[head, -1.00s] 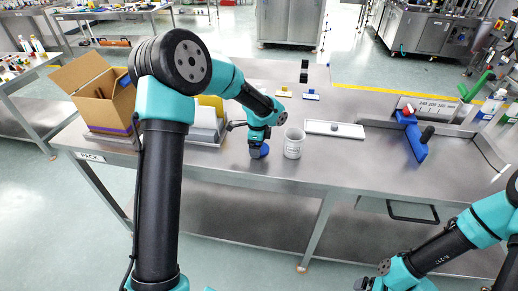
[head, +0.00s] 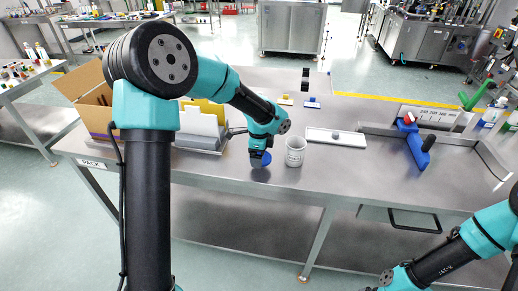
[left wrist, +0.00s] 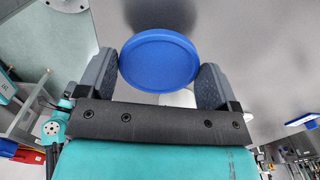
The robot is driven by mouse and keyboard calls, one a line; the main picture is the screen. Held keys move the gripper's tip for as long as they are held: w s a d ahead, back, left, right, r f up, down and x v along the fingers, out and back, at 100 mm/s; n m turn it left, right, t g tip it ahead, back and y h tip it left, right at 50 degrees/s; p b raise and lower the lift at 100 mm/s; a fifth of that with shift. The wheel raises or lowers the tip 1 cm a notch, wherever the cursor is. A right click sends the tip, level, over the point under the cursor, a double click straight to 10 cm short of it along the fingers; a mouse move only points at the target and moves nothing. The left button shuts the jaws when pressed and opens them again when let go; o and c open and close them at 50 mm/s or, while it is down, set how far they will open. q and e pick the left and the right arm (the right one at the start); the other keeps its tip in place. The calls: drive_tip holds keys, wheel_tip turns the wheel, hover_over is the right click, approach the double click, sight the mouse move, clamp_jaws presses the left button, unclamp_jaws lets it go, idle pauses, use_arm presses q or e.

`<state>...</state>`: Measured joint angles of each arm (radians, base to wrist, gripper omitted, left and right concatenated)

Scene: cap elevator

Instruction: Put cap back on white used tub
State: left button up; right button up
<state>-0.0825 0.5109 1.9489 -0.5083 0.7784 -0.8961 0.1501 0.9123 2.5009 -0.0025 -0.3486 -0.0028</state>
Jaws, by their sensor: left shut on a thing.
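The white tub (head: 295,151) stands upright on the steel bench, near its front edge, with its top open and some print on its side. My left gripper (head: 260,155) is just left of the tub and shut on a blue round cap (head: 260,160). In the left wrist view the blue cap (left wrist: 159,61) sits between the two dark fingers of my left gripper (left wrist: 157,78), gripped by its sides. Whether the cap touches the bench is not clear. My right arm shows at the lower right; its fingers are cut off by the frame.
A cardboard box (head: 97,115) and a grey holder with white and yellow sheets (head: 200,120) stand left on the bench. A white plate (head: 335,138) lies right of the tub. A blue tool (head: 414,147) lies farther right. Bare bench lies between plate and front edge.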

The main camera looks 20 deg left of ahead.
use_arm(q)
drive_tip(key=s+d+r, duration=0.1)
drive_tip(key=s+d, duration=0.3)
drive_tip(key=s, duration=0.6)
drive_tip(key=shift+d, duration=0.4)
